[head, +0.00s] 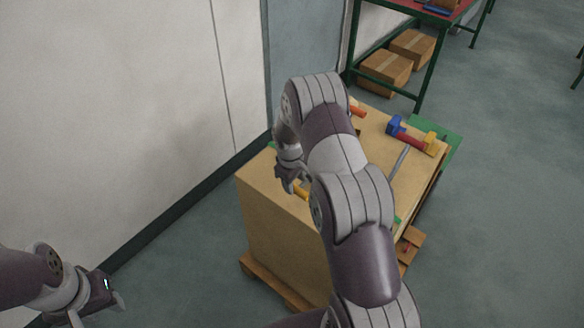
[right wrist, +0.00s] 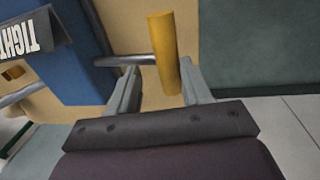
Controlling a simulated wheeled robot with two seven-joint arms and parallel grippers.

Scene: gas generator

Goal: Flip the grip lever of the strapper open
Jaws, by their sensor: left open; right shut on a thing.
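In the right wrist view a yellow cylindrical grip (right wrist: 164,50) on a grey rod (right wrist: 124,60) stands between the fingers of my right gripper (right wrist: 160,72), which is shut on it. A blue body (right wrist: 70,70) with a dark label reading "TIGHT" is to the left. In the head view my right gripper (head: 288,182) is at the left edge of the box top, with a bit of the yellow grip (head: 300,192) beside it. My right arm hides much of the strapper there. My left gripper (head: 112,298) is open and empty at the lower left, away from the box.
The large cardboard box (head: 285,232) stands on a wooden pallet (head: 262,279) near a white wall (head: 110,110). A blue, red and yellow tool part (head: 410,138) shows on the box beyond my arm. A green-framed table (head: 427,75) with cartons below is behind. Floor at right is clear.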

